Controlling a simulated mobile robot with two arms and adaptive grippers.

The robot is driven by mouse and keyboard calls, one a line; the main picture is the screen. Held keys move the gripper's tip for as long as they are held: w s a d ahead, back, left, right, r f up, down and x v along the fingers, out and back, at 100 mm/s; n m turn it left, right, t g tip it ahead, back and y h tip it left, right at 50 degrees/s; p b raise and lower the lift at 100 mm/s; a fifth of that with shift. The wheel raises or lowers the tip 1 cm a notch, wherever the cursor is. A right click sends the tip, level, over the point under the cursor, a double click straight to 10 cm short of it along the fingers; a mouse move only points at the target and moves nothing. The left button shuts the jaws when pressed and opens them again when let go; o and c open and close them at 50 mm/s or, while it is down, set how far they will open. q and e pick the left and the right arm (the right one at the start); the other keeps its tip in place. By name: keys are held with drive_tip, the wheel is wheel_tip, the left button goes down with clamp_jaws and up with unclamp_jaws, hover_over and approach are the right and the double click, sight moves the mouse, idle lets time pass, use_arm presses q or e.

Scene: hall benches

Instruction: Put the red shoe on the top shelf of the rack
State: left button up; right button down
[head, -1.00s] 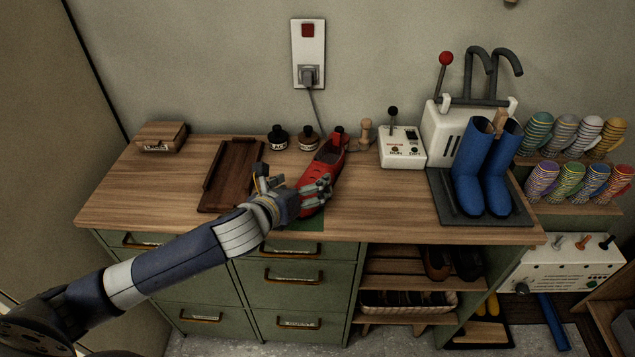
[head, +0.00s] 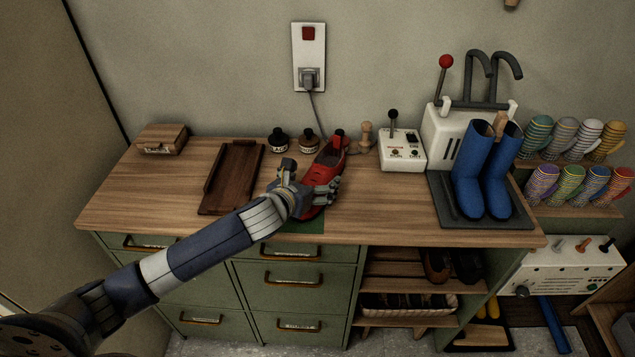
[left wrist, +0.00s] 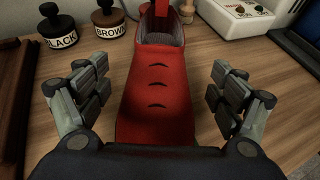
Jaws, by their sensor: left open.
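The red shoe (head: 325,172) lies on the wooden bench top, its heel toward the wall. In the left wrist view the red shoe (left wrist: 155,90) fills the middle, its opening at the far end. My left gripper (head: 307,185) is open at the shoe's near part. Its fingers (left wrist: 160,95) stand on either side of the shoe with gaps, not closed on it. The rack (head: 408,283) is the open shelving in the bench's right part. Dark shoes (head: 437,265) are at the right of its upper shelf; the left of that shelf looks bare. My right gripper is not in view.
A dark wooden tray (head: 232,178) lies left of the shoe. Polish jars (head: 278,140) stand behind it. A white control box (head: 402,150) and blue boots (head: 485,175) on a dark mat are to the right. Bench top between shoe and mat is clear.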

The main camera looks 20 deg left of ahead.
sight(316, 176)
use_arm(q)
drive_tip(key=shift+x, duration=2.05)
drive_tip(key=shift+c, duration=0.6)
drive_tip(key=c, duration=1.3)
drive_tip(key=shift+c, duration=0.2)
drive_tip(key=shift+a+r, duration=0.1)
